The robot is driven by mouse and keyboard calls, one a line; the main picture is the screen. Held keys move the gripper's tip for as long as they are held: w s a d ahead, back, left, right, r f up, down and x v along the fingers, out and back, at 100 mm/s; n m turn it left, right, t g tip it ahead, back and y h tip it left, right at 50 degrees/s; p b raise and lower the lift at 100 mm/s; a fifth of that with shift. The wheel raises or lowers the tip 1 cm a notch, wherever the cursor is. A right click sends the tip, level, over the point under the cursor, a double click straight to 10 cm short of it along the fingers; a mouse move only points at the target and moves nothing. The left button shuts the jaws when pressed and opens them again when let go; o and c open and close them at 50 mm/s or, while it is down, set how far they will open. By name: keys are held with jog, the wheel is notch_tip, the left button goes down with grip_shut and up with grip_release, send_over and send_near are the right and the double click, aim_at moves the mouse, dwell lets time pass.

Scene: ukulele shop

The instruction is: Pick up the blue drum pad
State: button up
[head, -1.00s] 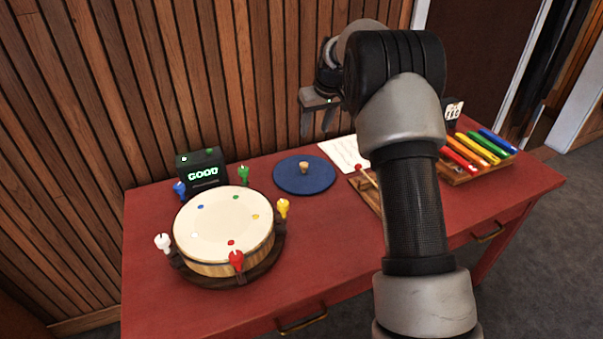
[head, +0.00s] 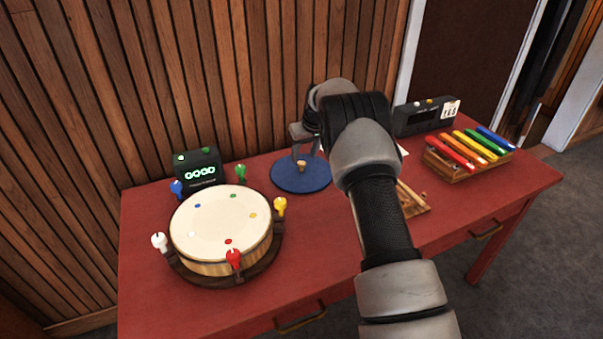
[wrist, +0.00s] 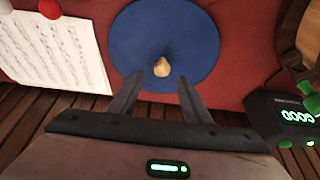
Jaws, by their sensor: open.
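The blue drum pad (head: 287,179) is a flat round disc with a small light wooden knob (head: 301,166) at its middle. It lies on the red table behind and right of the drum. My gripper (head: 305,154) is open above the pad, at the knob. In the wrist view the pad (wrist: 205,35) fills the upper middle. The knob (wrist: 162,68) shows between and just beyond the two open fingertips of my gripper (wrist: 161,78). I cannot tell how far the fingertips are above the pad.
A drum (head: 221,222) with coloured pegs stands at the left, a black box (head: 197,168) with green lettering behind it. A xylophone (head: 469,152) and a dark device (head: 424,117) are at the right. Sheet music (wrist: 55,50) lies beside the pad. The table's front (head: 300,270) is clear.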

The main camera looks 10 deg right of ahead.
aim_at(301, 163)
jog(key=x, duration=0.4)
jog(key=shift+s+a, duration=0.1)
jog(key=shift+s, duration=0.1)
grip_shut()
